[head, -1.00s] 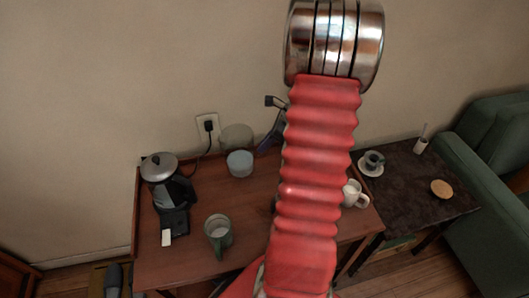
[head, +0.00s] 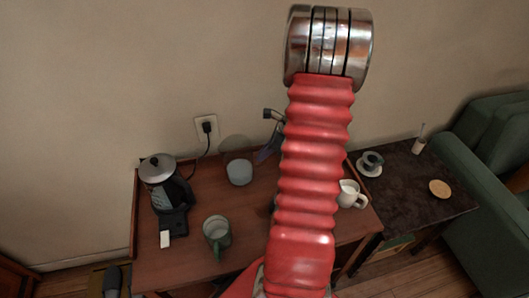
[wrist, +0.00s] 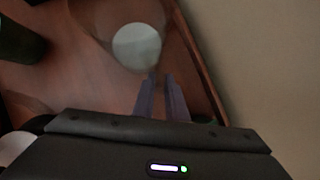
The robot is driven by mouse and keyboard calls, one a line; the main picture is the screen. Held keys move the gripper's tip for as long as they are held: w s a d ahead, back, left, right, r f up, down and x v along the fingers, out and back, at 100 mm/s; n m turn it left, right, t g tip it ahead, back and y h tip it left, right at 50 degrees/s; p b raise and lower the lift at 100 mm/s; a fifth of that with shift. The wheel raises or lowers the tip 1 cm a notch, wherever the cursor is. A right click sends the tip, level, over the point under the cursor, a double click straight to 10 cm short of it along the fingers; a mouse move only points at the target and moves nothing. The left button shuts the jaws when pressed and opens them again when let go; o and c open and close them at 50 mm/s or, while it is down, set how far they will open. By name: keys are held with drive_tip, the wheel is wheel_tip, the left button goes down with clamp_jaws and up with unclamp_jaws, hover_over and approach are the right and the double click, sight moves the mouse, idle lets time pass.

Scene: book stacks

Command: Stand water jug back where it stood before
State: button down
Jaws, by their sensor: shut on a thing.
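The water jug (head: 239,172) is clear glass with pale water in its lower part. In the head view it is upright over the back of the wooden table, left of my arm. My gripper (head: 263,154) reaches it from the right, partly hidden by my red arm sleeve. In the wrist view my gripper (wrist: 160,82) has its two fingers close together at the near side of the jug (wrist: 137,46), shut on it. The exact grip point is too blurred to see. I cannot tell whether the jug's base touches the table.
The wooden table (head: 190,258) also holds a coffee maker (head: 165,190) at left, a green mug (head: 217,235) in front and a white pitcher (head: 350,194) right of my arm. A wall socket (head: 207,127) with a plug is behind. A dark side table (head: 410,190) stands at right.

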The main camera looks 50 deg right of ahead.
drive_tip(key=c, duration=1.8)
unclamp_jaws()
drive_tip(key=shift+o, duration=0.2)
drive_tip(key=v, duration=1.2)
